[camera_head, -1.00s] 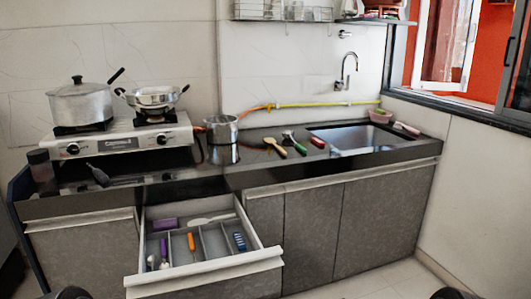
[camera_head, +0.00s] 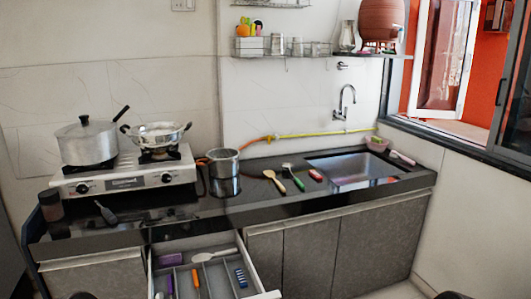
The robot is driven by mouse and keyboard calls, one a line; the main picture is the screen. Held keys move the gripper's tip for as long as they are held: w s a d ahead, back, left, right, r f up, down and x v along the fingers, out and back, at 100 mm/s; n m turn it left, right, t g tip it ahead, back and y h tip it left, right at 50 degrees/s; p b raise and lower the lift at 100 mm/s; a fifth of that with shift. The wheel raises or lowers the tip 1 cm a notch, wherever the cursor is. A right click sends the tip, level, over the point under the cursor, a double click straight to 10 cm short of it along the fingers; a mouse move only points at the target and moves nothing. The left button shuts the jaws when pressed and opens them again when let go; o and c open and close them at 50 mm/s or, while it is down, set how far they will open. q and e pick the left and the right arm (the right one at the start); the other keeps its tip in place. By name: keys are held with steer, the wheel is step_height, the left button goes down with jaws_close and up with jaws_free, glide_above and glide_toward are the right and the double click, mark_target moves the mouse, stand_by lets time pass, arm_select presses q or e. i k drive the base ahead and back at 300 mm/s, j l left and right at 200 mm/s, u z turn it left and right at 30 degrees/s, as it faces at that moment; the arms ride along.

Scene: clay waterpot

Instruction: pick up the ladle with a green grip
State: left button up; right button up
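A ladle with a green grip (camera_head: 298,183) lies on the black counter between the stove and the sink. Its pale head points up and left, towards the wall, and its grip points to the front right. A second utensil with a tan head and a yellowish handle (camera_head: 276,182) lies just left of it, and a small red item (camera_head: 315,175) lies just right of it. No gripper fingers show. Only dark rounded parts, probably of my arms, peek in at the bottom edge, far from the ladle.
A steel pot (camera_head: 222,170) stands left of the ladles, by the stove (camera_head: 125,176). The sink (camera_head: 350,169) is to the right. An open drawer (camera_head: 262,270) with utensils juts out below the counter.

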mark_target(285, 167)
steer(key=i+l+z, duration=0.15)
steer(key=i+l, duration=0.35)
steer(key=i+l+z, duration=0.15)
steer(key=i+l, duration=0.35)
steer(key=i+l+z, duration=0.15)
steer(key=i+l, duration=0.25)
steer(key=i, duration=0.2)
steer(key=i+l+z, duration=0.15)
steer(key=i+l, duration=0.15)
steer(key=i, duration=0.3)
